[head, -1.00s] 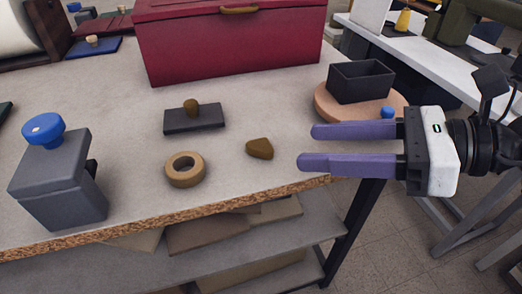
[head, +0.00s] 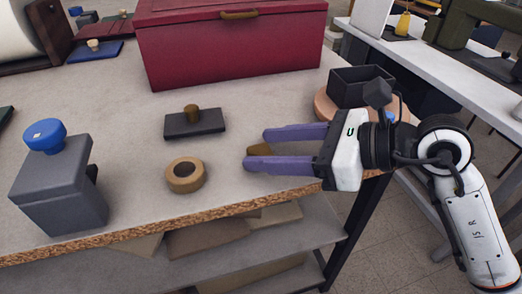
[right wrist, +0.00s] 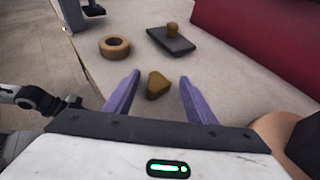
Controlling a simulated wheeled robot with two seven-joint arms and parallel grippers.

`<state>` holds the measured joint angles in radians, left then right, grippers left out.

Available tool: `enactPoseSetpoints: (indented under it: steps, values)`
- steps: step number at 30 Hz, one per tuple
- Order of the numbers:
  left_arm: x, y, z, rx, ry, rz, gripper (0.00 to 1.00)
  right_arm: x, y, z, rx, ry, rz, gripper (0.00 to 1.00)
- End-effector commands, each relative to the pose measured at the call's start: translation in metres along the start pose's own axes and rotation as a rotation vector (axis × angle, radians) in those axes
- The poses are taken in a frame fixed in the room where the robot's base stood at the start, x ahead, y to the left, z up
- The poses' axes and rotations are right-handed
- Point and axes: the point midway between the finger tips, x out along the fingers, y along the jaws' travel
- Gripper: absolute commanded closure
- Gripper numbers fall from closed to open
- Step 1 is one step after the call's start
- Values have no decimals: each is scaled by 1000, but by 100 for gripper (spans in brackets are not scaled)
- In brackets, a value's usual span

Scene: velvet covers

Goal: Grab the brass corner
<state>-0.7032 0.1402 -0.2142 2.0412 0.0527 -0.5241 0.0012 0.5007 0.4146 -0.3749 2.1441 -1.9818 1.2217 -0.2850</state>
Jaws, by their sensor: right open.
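The brass corner (head: 259,149) is a small brownish-gold wedge lying on the workbench near its front edge. In the head view it is partly hidden by the purple fingers of my right gripper (head: 254,148). In the right wrist view the brass corner (right wrist: 158,85) lies between the two open fingertips (right wrist: 160,80), with a gap on each side. My right gripper is open and holds nothing. My left gripper is not in view.
A tape roll (head: 185,175) and a dark plate with a brass knob (head: 194,122) lie left of the brass corner. A red box (head: 230,50) stands behind. A black open bin (head: 350,84) sits on a round wooden board at right. A grey block with a blue knob (head: 58,185) stands at left.

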Motion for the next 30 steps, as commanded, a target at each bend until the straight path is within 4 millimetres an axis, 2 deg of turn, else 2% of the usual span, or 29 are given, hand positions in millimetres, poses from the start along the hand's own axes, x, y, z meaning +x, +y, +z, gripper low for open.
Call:
enactPoseSetpoints:
  steps: [5, 12, 19, 22, 30]
  values:
    - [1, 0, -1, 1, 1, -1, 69, 0, 0, 0, 0, 0, 0, 51]
    - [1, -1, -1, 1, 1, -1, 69, 0, 0, 0, 0, 0, 0, 92]
    - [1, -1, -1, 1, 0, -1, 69, -1, 0, 0, 0, -1, 0, 93]
    - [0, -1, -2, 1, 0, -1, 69, -3, 0, 7, -2, -2, 0, 93]
    - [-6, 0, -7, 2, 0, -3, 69, -23, 0, 55, -7, -2, -2, 93]
